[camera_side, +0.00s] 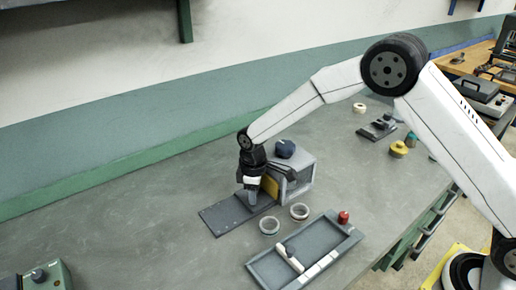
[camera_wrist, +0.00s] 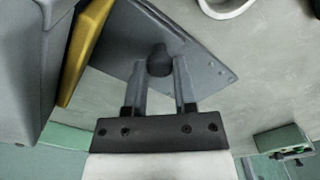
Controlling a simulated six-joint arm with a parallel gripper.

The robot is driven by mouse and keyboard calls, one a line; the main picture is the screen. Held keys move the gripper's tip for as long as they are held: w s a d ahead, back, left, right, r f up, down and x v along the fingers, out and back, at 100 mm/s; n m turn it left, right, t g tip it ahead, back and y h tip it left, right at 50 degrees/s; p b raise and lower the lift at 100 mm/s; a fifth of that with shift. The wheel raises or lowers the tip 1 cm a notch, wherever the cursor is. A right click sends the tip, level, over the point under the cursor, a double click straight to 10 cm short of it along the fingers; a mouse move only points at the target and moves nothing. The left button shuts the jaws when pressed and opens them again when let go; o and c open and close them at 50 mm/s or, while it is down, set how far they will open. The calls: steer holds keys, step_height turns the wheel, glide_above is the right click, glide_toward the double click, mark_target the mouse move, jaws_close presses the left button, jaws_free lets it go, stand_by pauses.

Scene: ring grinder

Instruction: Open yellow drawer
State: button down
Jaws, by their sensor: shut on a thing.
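The yellow drawer front (camera_side: 270,187) is a flat panel at the open front of a grey box (camera_side: 302,172) in the side view. In the wrist view the yellow panel (camera_wrist: 84,48) stands at the left, against the grey box (camera_wrist: 30,70). My gripper (camera_side: 248,195) points down just left of the yellow panel. In the wrist view my gripper (camera_wrist: 161,74) has its two fingers shut on a dark round knob (camera_wrist: 159,60). How the knob joins the yellow panel cannot be seen. A flat grey plate (camera_wrist: 205,72) lies below the knob.
The grey plate (camera_side: 222,216) extends left of the box. Two rings (camera_side: 269,226) (camera_side: 299,212) lie in front of it. A grey tray (camera_side: 272,270) with a red knob (camera_side: 343,217) is nearer the camera. A green device (camera_side: 45,277) stands front left.

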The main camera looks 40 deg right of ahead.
stand_by(0.3)
steer(key=a, duration=1.1)
steer(key=shift+a, duration=0.3)
steer(key=shift+c, duration=2.1)
jaws_free()
steer(key=shift+d, duration=0.1)
step_height(320, 180, up, 8)
steer(key=shift+f, duration=0.1)
